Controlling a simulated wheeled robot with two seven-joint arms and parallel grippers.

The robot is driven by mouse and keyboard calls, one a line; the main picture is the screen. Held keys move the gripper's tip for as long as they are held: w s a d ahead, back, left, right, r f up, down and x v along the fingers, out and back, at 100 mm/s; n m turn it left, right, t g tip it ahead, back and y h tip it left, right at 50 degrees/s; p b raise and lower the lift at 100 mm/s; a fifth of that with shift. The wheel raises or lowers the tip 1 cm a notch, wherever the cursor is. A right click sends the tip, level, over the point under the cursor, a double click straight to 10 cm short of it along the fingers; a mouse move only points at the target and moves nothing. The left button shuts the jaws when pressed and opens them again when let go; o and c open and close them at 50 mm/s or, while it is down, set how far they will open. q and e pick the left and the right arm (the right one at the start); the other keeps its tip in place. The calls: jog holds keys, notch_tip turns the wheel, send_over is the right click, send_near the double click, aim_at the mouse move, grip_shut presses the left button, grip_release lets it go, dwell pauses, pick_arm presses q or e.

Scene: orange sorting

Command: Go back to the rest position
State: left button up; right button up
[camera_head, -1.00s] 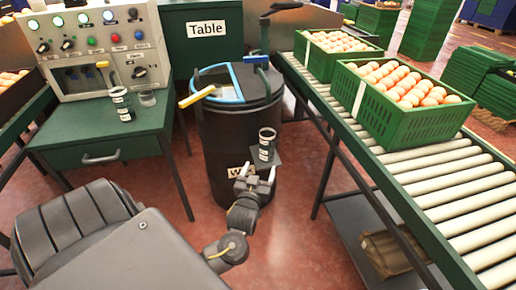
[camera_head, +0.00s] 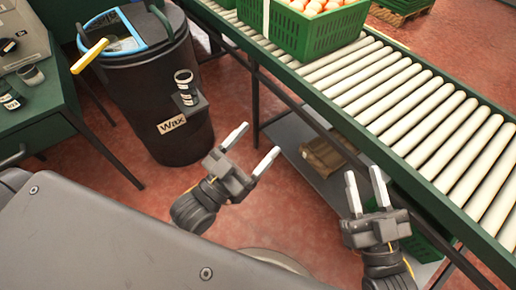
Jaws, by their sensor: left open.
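My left gripper (camera_head: 251,152) is open and empty, its two pale fingers spread apart, over the red floor just right of the wax barrel. My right gripper (camera_head: 366,187) is also open and empty, its fingers pointing up in the picture, in front of the roller conveyor. Neither gripper touches anything that I can see.
The black wax barrel (camera_head: 150,100) stands at the upper left beside the green table (camera_head: 50,110). The roller conveyor (camera_head: 400,100) runs along the right, with a green crate (camera_head: 315,32) of oranges on it. A brown box (camera_head: 325,155) lies on the shelf below.

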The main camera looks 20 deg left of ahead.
pick_arm(q)
jog(key=s+d+r+h, duration=0.1)
jog(key=s+d+r+m+h, duration=0.1)
jog(key=shift+s, duration=0.3)
